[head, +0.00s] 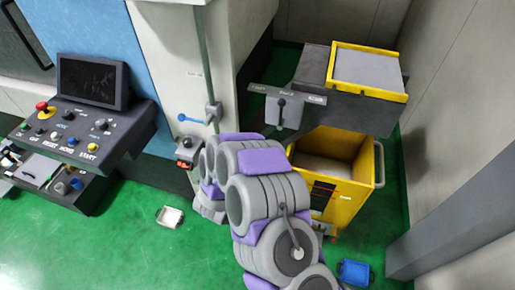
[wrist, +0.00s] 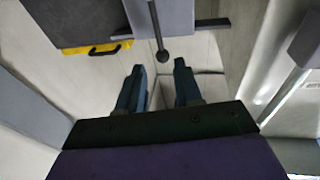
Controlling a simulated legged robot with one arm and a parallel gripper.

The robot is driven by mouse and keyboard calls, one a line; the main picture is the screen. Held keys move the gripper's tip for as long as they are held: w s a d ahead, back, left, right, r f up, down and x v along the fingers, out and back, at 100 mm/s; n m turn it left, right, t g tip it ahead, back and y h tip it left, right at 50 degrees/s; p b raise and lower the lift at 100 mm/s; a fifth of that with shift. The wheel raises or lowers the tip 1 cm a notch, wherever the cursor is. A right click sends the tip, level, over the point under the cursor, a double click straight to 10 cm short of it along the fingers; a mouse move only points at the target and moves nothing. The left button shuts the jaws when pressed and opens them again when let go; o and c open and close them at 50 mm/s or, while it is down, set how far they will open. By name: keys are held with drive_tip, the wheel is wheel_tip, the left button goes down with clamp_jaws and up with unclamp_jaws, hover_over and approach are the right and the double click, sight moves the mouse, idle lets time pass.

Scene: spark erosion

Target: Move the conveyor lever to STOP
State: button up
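The conveyor lever (head: 281,108) is a thin dark stick with a black knob on a grey plate at the front of the conveyor. In the head view my gripper is hidden behind my arm.
The conveyor has a yellow-framed top (head: 372,69); a yellow bin cart (head: 350,195) stands below it. A control panel (head: 82,130) with a screen is at left. A blue handle (head: 190,119) is on the machine wall. A white tray (head: 169,217) and blue box (head: 355,273) lie on the green floor.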

drive_tip(key=shift+v, duration=1)
drive_tip(key=shift+w, duration=0.1)
